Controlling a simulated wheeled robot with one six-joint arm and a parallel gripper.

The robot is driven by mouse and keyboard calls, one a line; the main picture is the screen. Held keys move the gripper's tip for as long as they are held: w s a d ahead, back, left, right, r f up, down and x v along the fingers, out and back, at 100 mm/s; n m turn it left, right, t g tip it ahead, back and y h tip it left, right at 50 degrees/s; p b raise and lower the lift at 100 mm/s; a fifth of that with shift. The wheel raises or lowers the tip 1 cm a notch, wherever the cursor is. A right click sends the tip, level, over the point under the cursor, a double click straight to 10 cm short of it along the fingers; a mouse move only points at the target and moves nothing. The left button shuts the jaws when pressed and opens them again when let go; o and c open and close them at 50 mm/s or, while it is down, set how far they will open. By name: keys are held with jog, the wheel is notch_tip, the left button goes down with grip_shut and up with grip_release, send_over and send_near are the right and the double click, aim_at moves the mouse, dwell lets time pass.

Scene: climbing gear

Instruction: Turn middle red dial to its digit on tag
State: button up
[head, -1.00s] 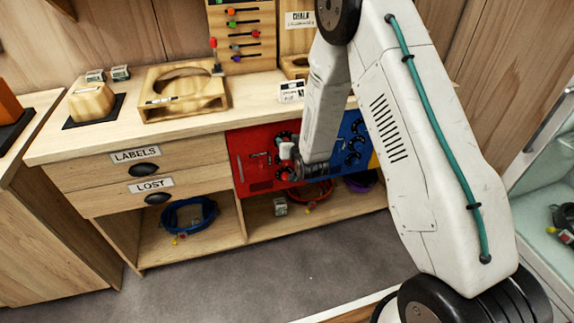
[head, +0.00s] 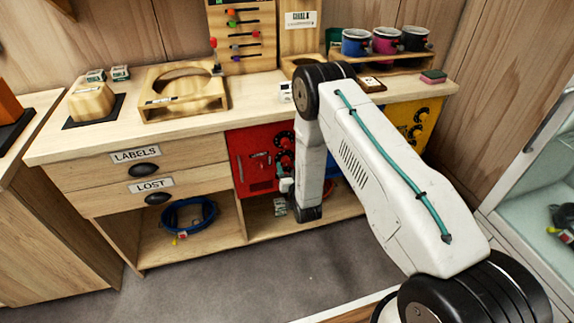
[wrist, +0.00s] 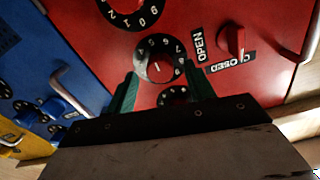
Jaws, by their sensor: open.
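The red panel (head: 256,172) is on the cabinet front, left of my forearm in the head view. In the wrist view the middle red dial (wrist: 159,65) has a red face with a white pointer mark and digits on a black ring. Another dial (wrist: 125,6) is cut by the top edge, and a third (wrist: 174,95) is partly hidden by my gripper. My gripper (wrist: 161,79) is open and empty; its green fingers stand either side of the middle dial's lower edge, and I cannot tell if they touch. The gripper is small in the head view (head: 287,185). No tag digit is readable.
A red lever (wrist: 232,42) beside an OPEN label and a metal handle (wrist: 312,32) are right of the dials in the wrist view. A blue panel (wrist: 30,55) with knobs is left. A small white card (head: 285,90) on the counter is partly hidden by my arm.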

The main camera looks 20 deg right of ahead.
jog(key=shift+w, duration=1)
jog(key=c, duration=1)
jog(key=shift+o, duration=0.2)
jog(key=shift+n, duration=0.4)
jog(key=n, duration=0.4)
jog(key=shift+n, duration=0.4)
jog(key=n, duration=0.5)
jog(key=shift+d, duration=0.1)
jog(key=n, duration=0.5)
jog(key=shift+n, duration=0.4)
jog(key=n, duration=0.4)
jog(key=shift+n, duration=0.4)
